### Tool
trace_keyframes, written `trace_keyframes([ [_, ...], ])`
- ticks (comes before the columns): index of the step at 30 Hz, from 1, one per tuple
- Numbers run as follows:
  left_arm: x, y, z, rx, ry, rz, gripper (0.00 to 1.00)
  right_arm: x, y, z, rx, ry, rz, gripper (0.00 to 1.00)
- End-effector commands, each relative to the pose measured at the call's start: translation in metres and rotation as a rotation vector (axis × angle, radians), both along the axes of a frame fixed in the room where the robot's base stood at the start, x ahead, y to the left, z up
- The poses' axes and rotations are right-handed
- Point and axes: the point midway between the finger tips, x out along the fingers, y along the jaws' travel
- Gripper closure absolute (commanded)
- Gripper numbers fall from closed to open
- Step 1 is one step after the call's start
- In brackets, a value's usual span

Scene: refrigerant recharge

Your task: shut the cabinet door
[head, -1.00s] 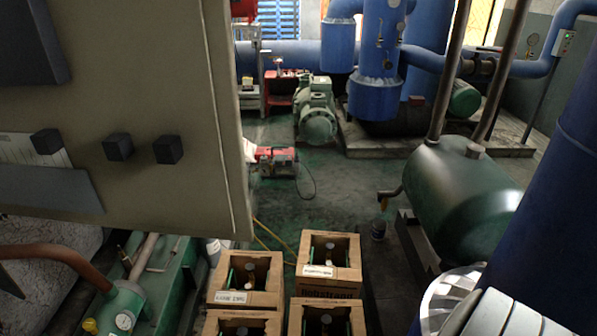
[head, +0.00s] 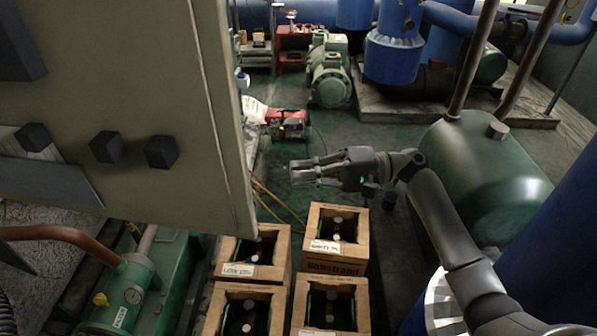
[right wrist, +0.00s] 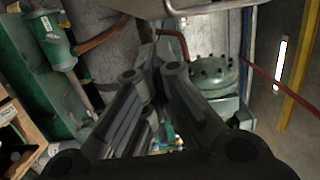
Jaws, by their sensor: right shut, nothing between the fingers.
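The cabinet door (head: 200,190) is a large beige panel on the left of the head view, with dark blocks and a grey pocket on the face towards me. It stands open. My right gripper (head: 296,172) is to the right of the door's free edge, shut and empty, its fingers pointing left towards the door with a gap between. In the right wrist view the fingers (right wrist: 152,75) run forward, and a pale panel edge crosses the top. Whether it is the door I cannot tell. My left gripper is not in view.
Several wooden crates (head: 335,268) with bottles stand on the floor below my right gripper. Green machinery (head: 125,290) is at lower left. A green tank (head: 475,180) and a blue column (head: 540,230) are on the right. A red machine (head: 288,122) stands behind on open floor.

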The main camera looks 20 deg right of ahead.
Motion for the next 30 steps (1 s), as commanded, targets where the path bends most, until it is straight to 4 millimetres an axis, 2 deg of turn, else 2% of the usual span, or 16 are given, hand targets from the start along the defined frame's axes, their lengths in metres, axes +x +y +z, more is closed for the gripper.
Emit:
trace_keyframes([
  [12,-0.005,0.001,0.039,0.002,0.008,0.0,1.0,0.016,0.086,0.005,0.001,0.001,-0.001,1.0],
  [15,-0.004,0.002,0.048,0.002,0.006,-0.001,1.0,0.0,0.09,0.003,-0.001,0.003,-0.002,1.0],
  [19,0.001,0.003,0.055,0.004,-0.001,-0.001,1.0,-0.012,0.095,0.002,-0.002,0.001,-0.002,1.0],
  [30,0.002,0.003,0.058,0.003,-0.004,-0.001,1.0,-0.02,0.099,-0.001,-0.001,-0.001,-0.003,1.0],
])
